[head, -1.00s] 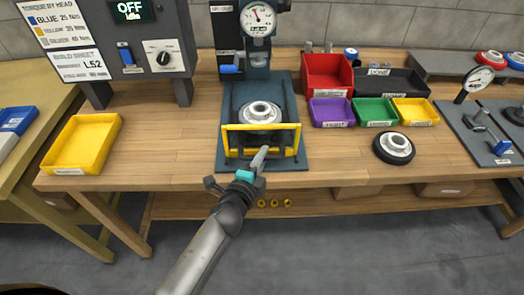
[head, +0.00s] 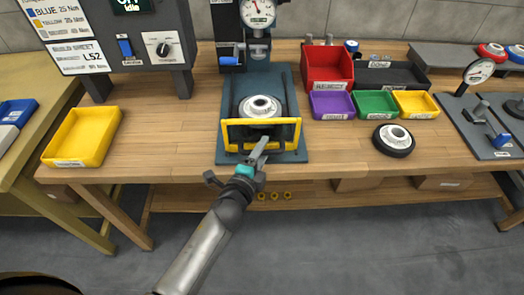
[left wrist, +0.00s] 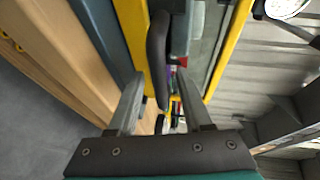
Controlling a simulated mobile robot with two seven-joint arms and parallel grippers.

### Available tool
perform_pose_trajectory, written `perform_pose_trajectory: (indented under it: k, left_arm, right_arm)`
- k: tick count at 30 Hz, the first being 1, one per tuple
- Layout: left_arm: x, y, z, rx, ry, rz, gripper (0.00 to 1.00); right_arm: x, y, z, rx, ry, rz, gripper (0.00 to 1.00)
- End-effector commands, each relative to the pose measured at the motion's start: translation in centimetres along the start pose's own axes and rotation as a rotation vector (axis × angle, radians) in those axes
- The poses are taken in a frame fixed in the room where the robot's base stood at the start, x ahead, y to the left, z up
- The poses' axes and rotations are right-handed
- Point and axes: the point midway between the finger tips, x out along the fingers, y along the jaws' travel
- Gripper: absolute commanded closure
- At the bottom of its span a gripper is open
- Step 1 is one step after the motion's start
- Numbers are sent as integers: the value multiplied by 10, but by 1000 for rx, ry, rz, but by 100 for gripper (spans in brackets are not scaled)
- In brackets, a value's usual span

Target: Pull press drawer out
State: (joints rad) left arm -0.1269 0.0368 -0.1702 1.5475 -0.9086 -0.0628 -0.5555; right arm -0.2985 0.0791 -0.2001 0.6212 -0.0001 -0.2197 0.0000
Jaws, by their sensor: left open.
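The press (head: 256,35) stands at the back of the wooden bench with a round gauge on top. Its drawer has a yellow frame front (head: 236,133), and a grey-and-black hub (head: 260,107) sits behind that frame on the blue base (head: 232,92). My left gripper (head: 259,150) is at the middle of the drawer front, from the near side. In the left wrist view its two fingers (left wrist: 162,88) are apart, with a dark bar (left wrist: 157,50) and yellow frame edges beyond them. I cannot tell whether the fingers touch the drawer. My right gripper is not in view.
A yellow tray (head: 82,137) lies on the bench at left. Red (head: 327,68), purple (head: 331,106), green (head: 376,105) and yellow bins stand at right. A second hub (head: 394,140) lies nearby. The control box (head: 118,45) stands at back left. Bare bench flanks the press.

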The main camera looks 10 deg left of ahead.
Motion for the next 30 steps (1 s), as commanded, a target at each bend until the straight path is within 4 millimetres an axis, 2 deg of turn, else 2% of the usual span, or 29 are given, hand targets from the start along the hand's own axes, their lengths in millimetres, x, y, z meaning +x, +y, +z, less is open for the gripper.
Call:
perform_pose_trajectory:
  k: [5, 8, 30]
  left_arm:
    - [-5, 0, 0, 0, 0, 0, 50]
    - [-16, 0, 0, 0, 0, 1, 50]
    - [-133, 1, 0, -2, -1, 2, 50]
  right_arm:
    - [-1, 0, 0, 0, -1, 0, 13]
    - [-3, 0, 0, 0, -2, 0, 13]
    - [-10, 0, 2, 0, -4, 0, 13]
